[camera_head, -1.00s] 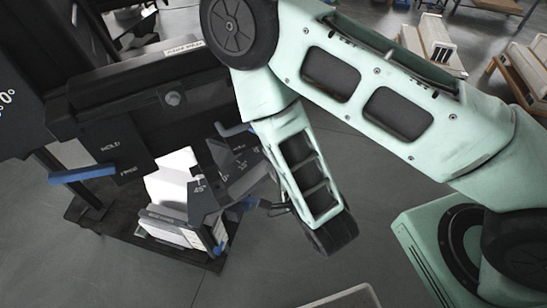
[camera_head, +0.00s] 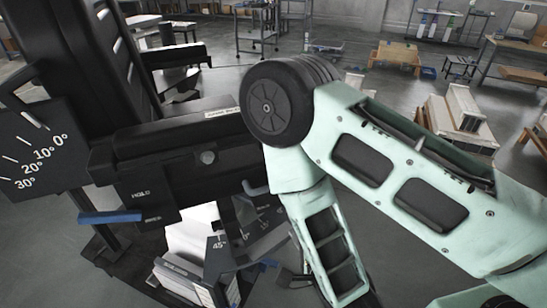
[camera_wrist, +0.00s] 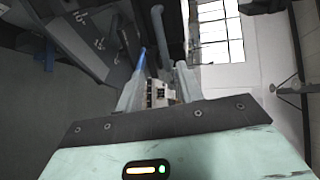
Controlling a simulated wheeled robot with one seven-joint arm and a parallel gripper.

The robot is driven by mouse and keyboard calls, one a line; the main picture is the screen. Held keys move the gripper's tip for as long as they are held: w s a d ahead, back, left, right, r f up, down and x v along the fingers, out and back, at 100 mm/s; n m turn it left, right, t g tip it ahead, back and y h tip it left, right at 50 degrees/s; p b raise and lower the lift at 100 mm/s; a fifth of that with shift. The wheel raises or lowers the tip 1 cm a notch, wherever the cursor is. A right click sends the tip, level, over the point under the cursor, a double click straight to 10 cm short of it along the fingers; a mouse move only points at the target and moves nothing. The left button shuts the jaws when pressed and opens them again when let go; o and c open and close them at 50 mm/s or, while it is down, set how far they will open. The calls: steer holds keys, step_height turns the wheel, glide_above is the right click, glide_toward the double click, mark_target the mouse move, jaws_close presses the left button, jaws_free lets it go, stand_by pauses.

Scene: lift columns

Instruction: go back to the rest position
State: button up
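My gripper (camera_wrist: 160,85) shows in the wrist view with its two pale fingers apart, so it looks open. A small pale slatted object (camera_wrist: 160,94) shows in the gap beyond the fingers; no grip on it is visible. A blue bar (camera_wrist: 141,60) shows close to the left fingertip; I cannot tell whether they touch. In the head view my arm bends down at centre right, and my gripper is not clearly seen there. The black lift column machine (camera_head: 165,160) stands at left, with a blue-tipped HOLD lever (camera_head: 110,217) and an angle scale (camera_head: 38,150).
A white boxy part (camera_head: 190,232) sits low on the machine, close left of my forearm. Benches and a wheeled cart (camera_head: 258,30) stand farther back. Floor between them is open.

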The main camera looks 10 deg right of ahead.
steer(key=s+a+r+n+g+y, duration=0.1)
steer(key=s+a+r+n+g, duration=0.2)
steer(key=a+r+n+g, duration=0.6)
steer(key=s+d+r+n+g+h, duration=0.3)
steer(key=s+d+r+n+g, duration=0.3)
steer(key=n, duration=0.8)
steer(key=s+d+r, duration=0.3)
steer(key=s+d, duration=0.2)
steer(key=s, duration=0.1)
steer(key=shift+h, duration=0.3)
